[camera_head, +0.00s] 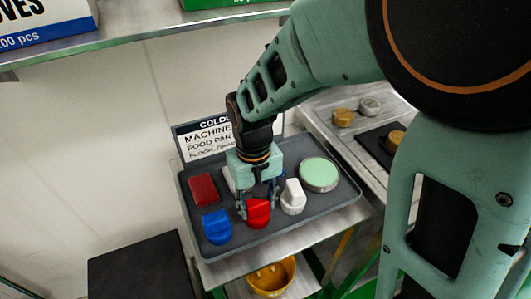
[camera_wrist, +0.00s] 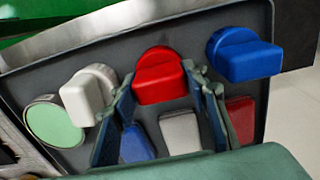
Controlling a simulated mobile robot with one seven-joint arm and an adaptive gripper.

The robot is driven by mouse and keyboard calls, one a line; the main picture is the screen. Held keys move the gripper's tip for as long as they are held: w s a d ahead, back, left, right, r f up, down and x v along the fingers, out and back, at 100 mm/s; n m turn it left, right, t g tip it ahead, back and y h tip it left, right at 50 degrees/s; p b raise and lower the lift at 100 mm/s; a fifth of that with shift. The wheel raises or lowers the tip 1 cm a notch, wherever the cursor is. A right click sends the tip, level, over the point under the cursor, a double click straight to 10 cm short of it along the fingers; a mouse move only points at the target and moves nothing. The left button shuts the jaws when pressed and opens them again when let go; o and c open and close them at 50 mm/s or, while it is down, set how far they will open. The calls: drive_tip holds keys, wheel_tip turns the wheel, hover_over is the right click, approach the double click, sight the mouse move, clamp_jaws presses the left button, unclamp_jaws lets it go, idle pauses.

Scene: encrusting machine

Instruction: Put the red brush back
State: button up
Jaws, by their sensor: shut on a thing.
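The red brush (camera_head: 258,213) is at the front edge of the dark grey tray (camera_head: 330,206), between a blue brush (camera_head: 217,226) and a white brush (camera_head: 293,197). My gripper (camera_head: 255,203) points down over the tray and is shut on the red brush. In the wrist view, the red brush (camera_wrist: 158,72) sits between the two fingertips of my gripper (camera_wrist: 159,82). I cannot tell whether the brush rests on the tray or is slightly above it. The white brush (camera_wrist: 85,95) and blue brush (camera_wrist: 240,55) stand apart on either side.
A red pad (camera_head: 203,189) lies in the tray, with white (camera_wrist: 180,133) and blue (camera_wrist: 137,145) pads beside it. A round light-green item (camera_head: 320,173) is at the tray's right. A sign (camera_head: 205,140) stands behind. A yellow bowl (camera_head: 270,278) sits below.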

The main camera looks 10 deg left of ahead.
drive_tip(key=o, duration=1.1)
wheel_tip(320, 180, up, 12)
drive_tip(key=p, duration=0.1)
drive_tip(key=shift+r, duration=0.15)
